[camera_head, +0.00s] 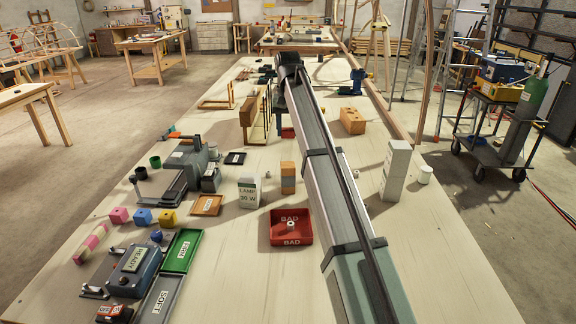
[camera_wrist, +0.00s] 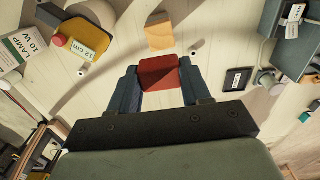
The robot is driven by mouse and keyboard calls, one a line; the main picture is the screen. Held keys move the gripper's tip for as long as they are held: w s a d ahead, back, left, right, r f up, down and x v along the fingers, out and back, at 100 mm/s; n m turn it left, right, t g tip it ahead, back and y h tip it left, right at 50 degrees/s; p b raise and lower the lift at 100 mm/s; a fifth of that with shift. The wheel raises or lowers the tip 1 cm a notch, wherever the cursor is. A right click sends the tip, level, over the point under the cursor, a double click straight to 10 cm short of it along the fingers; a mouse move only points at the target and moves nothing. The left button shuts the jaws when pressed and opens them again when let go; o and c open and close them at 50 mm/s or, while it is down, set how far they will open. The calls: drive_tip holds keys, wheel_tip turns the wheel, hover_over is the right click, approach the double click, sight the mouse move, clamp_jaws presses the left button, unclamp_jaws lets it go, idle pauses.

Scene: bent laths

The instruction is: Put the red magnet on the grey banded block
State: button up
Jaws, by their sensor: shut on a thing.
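The red magnet (camera_wrist: 160,76) is a red block between the two fingers of my gripper (camera_wrist: 158,66) in the wrist view. The gripper is shut on it. In the head view a bit of red (camera_head: 288,132) shows beside my arm, under my gripper (camera_head: 284,118); my arm hides part of it. A tall pale grey block with faint cross bands (camera_head: 396,172) stands upright on the table, right of my arm. It looks like the grey banded block. My gripper is apart from it, farther back and to the left.
A red BAD tray (camera_head: 291,228) holding a nut lies left of my arm. A LAMP box (camera_head: 248,191) and an orange-brown block (camera_head: 288,178) stand near it. A small white cylinder (camera_head: 426,174) is beside the grey block. A brick (camera_head: 352,120) lies behind. The front right tabletop is clear.

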sight(288, 164)
drive_tip(key=shift+f+m, duration=0.15)
drive_tip(key=shift+m, duration=0.15)
wheel_tip(288, 164, down, 10)
drive_tip(key=shift+r, duration=0.15)
idle(0.5)
drive_tip(key=o, duration=1.2)
drive_tip(key=shift+c, duration=0.2)
wheel_tip(288, 164, up, 12)
